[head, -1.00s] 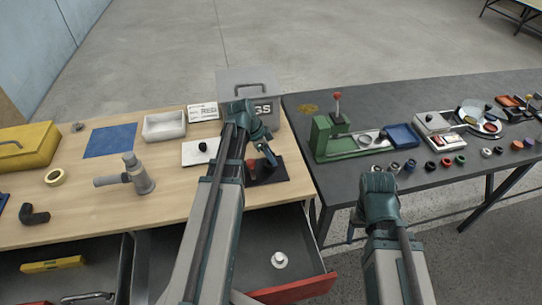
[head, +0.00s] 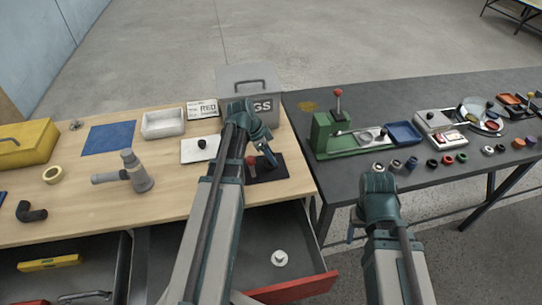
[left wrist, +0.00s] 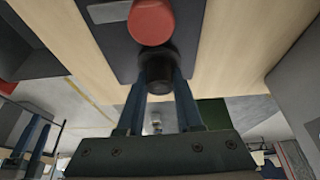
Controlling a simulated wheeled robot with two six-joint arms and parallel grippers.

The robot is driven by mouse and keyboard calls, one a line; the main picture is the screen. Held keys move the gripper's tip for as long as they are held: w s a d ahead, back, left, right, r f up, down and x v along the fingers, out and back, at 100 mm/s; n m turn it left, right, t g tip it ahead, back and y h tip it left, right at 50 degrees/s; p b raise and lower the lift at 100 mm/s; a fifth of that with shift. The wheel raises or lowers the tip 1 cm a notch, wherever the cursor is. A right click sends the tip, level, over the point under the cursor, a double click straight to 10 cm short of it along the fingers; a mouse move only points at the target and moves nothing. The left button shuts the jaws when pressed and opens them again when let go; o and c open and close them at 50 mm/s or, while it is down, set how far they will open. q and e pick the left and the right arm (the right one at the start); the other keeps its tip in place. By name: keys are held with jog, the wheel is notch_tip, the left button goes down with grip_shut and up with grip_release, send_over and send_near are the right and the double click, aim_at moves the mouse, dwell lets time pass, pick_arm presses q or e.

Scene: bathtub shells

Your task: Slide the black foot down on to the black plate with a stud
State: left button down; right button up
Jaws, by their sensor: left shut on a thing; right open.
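The black plate (head: 277,173) lies flat on the wooden bench near its right front edge. A red round-topped piece (head: 251,161) stands on it; it also shows in the left wrist view (left wrist: 152,22). My left gripper (head: 267,154) is over the plate, its fingers pointing down. In the left wrist view it (left wrist: 158,88) is shut on the black foot (left wrist: 158,70), a dark short cylinder close to the red piece. Whether the foot touches the plate cannot be told. No separate stud can be made out. My right gripper (left wrist: 36,135) is open and empty, away from the plate.
A white plate with a black knob (head: 203,144) lies left of the black plate. A grey box (head: 245,85) stands behind. An open drawer (head: 300,285) juts out below the bench. A green press (head: 322,135) and small rings stand on the dark table at right.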

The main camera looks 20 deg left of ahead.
pick_arm(q)
jog(key=shift+f, duration=0.1)
grip_release()
dwell(0.7)
jog(key=shift+r, duration=0.2)
jog(key=shift+r+p, duration=3.4)
jog(key=shift+p, duration=0.15)
jog(key=shift+f, duration=0.1)
jog(key=s+d+n+g+y, duration=0.1)
jog(key=s+d+n+y, duration=0.1)
jog(key=s+d, duration=0.6)
jog(key=s+d+f+n+g+y, duration=0.1)
jog(key=s+d+n+g+y, duration=0.1)
jog(key=s+d, duration=0.6)
jog(key=d+n+y, duration=0.1)
jog(key=d+n, duration=0.1)
jog(key=d, duration=0.4)
jog(key=shift+s+d+f+n, duration=0.25)
jog(key=shift+d+f+n, duration=0.05)
jog(key=shift+d+n, duration=0.1)
